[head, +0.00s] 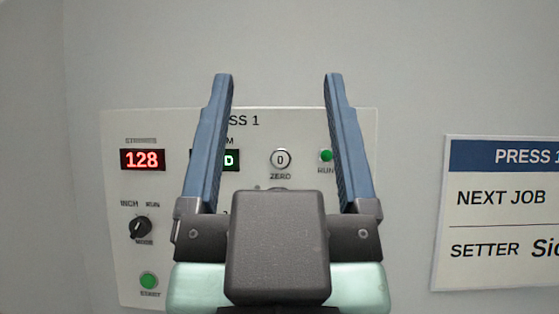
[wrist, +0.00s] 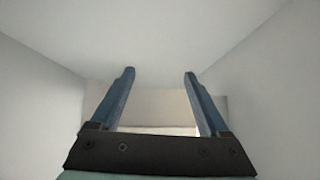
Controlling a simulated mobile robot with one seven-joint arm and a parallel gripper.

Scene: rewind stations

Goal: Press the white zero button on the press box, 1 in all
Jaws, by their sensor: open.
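The press box (head: 255,125) is a pale panel on the grey wall, labelled PRESS 1. Its white zero button (head: 280,159) is round, marked 0, with ZERO printed below it. The red display (head: 142,159) reads 128. My gripper (head: 279,76) is open and empty, with two blue fingers pointing up in the head view. The zero button shows between the fingers in that view; the gap in depth to the panel is hard to tell. In the wrist view my gripper (wrist: 159,72) is also open, with no button visible there.
A green-lit display (head: 231,160) is partly hidden behind my left finger. A green RUN lamp (head: 326,155), a black mode knob (head: 140,228) and a green START button (head: 148,281) are on the panel. A PRESS 1 sign (head: 500,222) hangs at right.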

